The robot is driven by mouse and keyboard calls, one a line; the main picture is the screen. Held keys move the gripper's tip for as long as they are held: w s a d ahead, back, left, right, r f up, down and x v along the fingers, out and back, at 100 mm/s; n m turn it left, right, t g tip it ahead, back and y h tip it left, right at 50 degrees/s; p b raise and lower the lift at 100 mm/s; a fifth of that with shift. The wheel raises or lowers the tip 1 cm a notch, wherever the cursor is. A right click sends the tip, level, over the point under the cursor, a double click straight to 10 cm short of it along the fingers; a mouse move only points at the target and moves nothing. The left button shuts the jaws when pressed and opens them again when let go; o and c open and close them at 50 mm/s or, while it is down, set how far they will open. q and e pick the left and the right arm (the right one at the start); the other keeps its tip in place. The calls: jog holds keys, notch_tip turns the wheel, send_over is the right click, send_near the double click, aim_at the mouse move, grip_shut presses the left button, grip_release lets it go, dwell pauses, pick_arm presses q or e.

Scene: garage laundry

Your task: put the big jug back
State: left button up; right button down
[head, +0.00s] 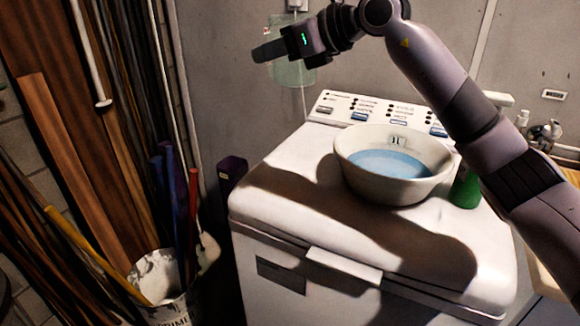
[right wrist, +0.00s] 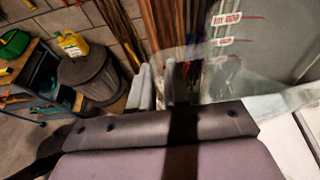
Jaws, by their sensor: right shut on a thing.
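A clear see-through jug (head: 292,74) is held in the air above the back left of the washing machine, in front of the grey wall. My right gripper (head: 268,50) is shut on the jug near its upper part. In the right wrist view, the jug (right wrist: 240,62) fills the upper right, with red marks and pale labels on its side. I cannot tell whether any liquid is in it. My left gripper is out of view.
A white bowl (head: 350,170) with blue liquid stands on the white washing machine (head: 270,208). A green container (head: 465,190) stands right of the bowl. A bucket (head: 165,302) and leaning planks (head: 85,140) are at the left. The machine's left top is clear.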

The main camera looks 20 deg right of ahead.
notch_tip(320, 180, down, 20)
jog(key=shift+r, duration=0.1)
dwell(0.4)
jog(key=shift+f, duration=0.25)
jog(key=c, duration=1.1)
grip_release()
